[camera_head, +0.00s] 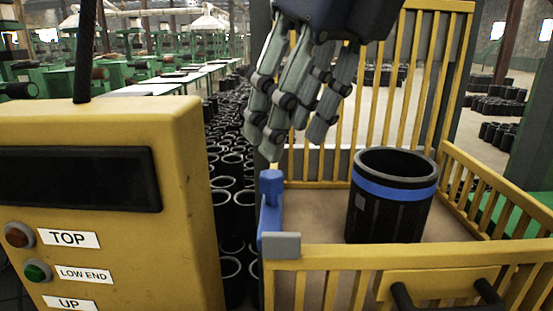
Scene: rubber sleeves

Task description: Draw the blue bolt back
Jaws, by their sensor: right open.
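The blue bolt (270,206) stands at the near left corner of a yellow barred cage (390,258). Its upright knob is at the top, and a grey block (281,245) sits at its lower right on the cage's front rail. My right gripper (292,138) hangs above and slightly right of the bolt, fingers pointing down. It is open and empty, apart from the bolt. My left gripper is not in view.
A black sleeve with a blue band (392,198) stands upright inside the cage. A yellow control box (190,215) with labelled buttons stands close on the left. Several black sleeves (232,197) lie behind, between box and cage. A dark handle (447,300) is on the cage front.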

